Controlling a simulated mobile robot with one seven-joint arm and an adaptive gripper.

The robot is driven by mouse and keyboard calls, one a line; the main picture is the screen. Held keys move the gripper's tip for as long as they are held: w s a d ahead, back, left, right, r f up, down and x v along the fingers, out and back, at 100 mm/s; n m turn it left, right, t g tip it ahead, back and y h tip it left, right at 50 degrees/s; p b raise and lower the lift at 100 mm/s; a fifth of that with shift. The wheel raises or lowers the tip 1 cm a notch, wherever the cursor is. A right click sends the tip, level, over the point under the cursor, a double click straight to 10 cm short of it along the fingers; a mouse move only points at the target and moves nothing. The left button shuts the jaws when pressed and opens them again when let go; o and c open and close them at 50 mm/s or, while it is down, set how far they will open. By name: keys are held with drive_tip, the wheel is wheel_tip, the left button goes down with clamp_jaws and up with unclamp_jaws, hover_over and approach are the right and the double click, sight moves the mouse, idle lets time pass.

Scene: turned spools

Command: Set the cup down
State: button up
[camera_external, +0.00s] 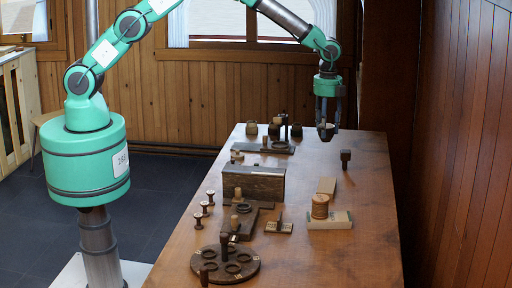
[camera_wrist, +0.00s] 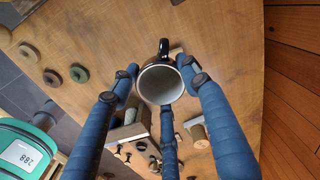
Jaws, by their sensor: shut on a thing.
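My gripper (camera_external: 327,122) is over the far right part of the wooden table (camera_external: 355,215), with its fingers pointing down. It is shut on the cup (camera_external: 326,134), which shows small and partly covered between the fingers. In the wrist view the cup (camera_wrist: 160,83) has a pale inside, a dark outer wall and a dark handle (camera_wrist: 163,49) at the top. The blue fingers of my gripper (camera_wrist: 160,82) surround it, and I look into its open mouth. Its underside is hidden in the wrist view. I cannot tell whether it touches the table.
Small dark pots (camera_external: 251,128) and a rack (camera_external: 263,148) are to the left. A dark box (camera_external: 253,184), a spool (camera_external: 320,206) on a pale block, and a round holed tray (camera_external: 225,265) are nearer. The right side is mostly clear.

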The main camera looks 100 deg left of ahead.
drive_tip(key=s+d+m, duration=0.2)
drive_tip(key=d, duration=1.2)
drive_tip(key=s+d+m, duration=0.2)
drive_tip(key=d, duration=1.2)
drive_tip(key=s+d+m, duration=0.1)
drive_tip(key=s+d, duration=0.3)
drive_tip(key=d, duration=0.3)
drive_tip(key=s+d+m+p, duration=0.15)
drive_tip(key=s+d, duration=0.25)
drive_tip(key=d, duration=0.4)
drive_tip(key=s+d+m+b, duration=0.1)
drive_tip(key=s+d, duration=0.4)
drive_tip(key=d, duration=0.2)
wheel_tip(320, 180, down, 10)
drive_tip(key=shift+w, duration=0.15)
drive_tip(key=shift+r, duration=0.1)
drive_tip(key=w+d, duration=0.2)
drive_tip(key=w, duration=0.2)
drive_tip(key=w+d+f+p, duration=0.1)
drive_tip(key=w+d, duration=0.1)
drive_tip(key=w, duration=0.3)
drive_tip(key=w+d, duration=0.3)
drive_tip(key=w, duration=0.2)
drive_tip(key=shift+w+f, duration=0.2)
drive_tip(key=shift+f, duration=0.05)
drive_tip(key=shift+f+p, duration=0.35)
drive_tip(key=shift+f, duration=1.4)
